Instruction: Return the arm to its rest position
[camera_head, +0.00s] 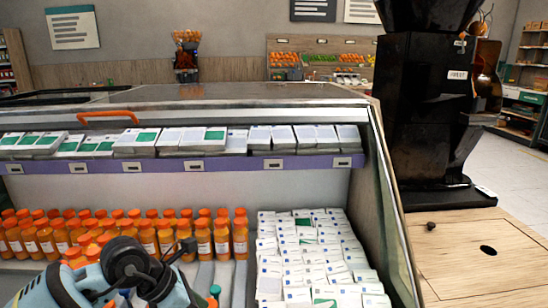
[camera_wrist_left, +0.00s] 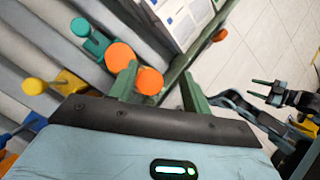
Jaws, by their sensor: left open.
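My left arm (camera_head: 140,272) reaches in at the bottom of the head view, in front of the orange-capped juice bottles (camera_head: 205,238). Its fingertips are hard to make out there. In the left wrist view my left gripper (camera_wrist_left: 160,76) is open, its two green fingers apart. An orange round cap (camera_wrist_left: 149,80) shows between the fingers, and another (camera_wrist_left: 120,55) lies just beyond; I cannot tell if the fingers touch the first. My right gripper (camera_wrist_left: 265,90) shows small and dark at the right of the wrist view, over the floor; its jaw state is unclear.
The display case has a glass side edge (camera_head: 385,190), an orange handle (camera_head: 108,116) and a shelf of cartons (camera_head: 200,138). More white cartons (camera_head: 315,255) fill its lower right. A black machine (camera_head: 425,110) stands on the wooden counter (camera_head: 480,250). Grey lanes (camera_wrist_left: 45,60) hold coloured pushers.

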